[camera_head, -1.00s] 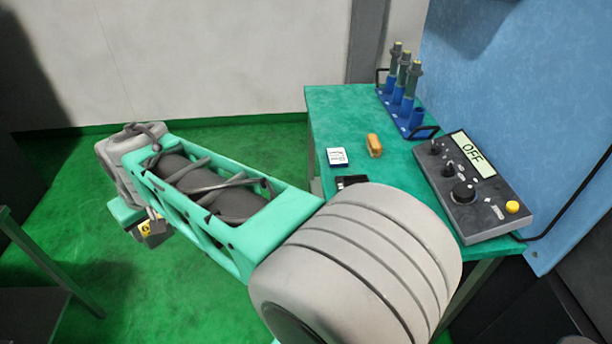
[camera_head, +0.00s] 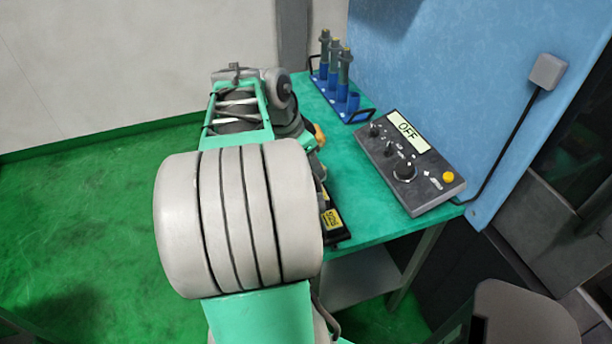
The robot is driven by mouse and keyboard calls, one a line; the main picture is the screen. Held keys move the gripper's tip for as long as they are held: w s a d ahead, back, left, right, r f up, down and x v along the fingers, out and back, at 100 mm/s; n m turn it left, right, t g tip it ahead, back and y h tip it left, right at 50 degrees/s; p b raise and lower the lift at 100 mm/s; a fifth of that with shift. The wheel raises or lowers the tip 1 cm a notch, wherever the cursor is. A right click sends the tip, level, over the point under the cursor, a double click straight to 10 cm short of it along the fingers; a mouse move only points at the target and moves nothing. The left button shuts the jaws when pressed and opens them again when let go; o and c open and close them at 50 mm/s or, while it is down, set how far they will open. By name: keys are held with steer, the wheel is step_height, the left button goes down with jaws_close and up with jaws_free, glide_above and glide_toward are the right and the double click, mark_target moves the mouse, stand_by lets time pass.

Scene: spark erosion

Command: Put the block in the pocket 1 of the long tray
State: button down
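A small orange-tan piece (camera_head: 319,135), which looks like the block, shows on the green table just right of my arm; the arm covers part of it. A black flat thing with a yellow label (camera_head: 332,219) lies near the table's left front edge, mostly hidden behind my arm. It may be the long tray, but I cannot tell, and no pocket can be made out. My gripper is hidden behind my own arm links, so its fingers and anything in them do not show.
A blue rack (camera_head: 353,105) with several upright dark, yellow-topped holders stands at the table's back. A control box (camera_head: 410,165) reading OFF sits at the right, against a blue panel (camera_head: 450,70). The green table (camera_head: 358,212) is bare between the black thing and the box.

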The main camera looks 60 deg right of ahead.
steer(key=s+d+m+g, duration=0.1)
steer(key=s+m, duration=0.2)
steer(key=s, duration=0.2)
steer(key=shift+y, duration=0.4)
steer(key=w+d+f+p, duration=0.1)
steer(key=w+d+f, duration=0.1)
steer(key=w+f, duration=0.1)
steer(key=w+d+f+p, duration=0.1)
steer(key=w+d+f, duration=0.1)
steer(key=w+d, duration=0.1)
steer(key=w+d+f+p, duration=0.2)
steer(key=w+d+f, duration=0.1)
steer(key=w, duration=0.1)
steer(key=shift+w+f, duration=0.15)
steer(key=shift+f, duration=0.2)
steer(key=f+p, duration=0.1)
steer(key=f, duration=0.2)
steer(key=shift+w+d+f+p, duration=0.15)
steer(key=shift+d+p, duration=0.05)
steer(key=shift+p, duration=0.2)
steer(key=shift+f+b, duration=0.4)
steer(key=shift+b, duration=0.05)
steer(key=c, duration=0.5)
jaws_free()
steer(key=shift+r, duration=0.1)
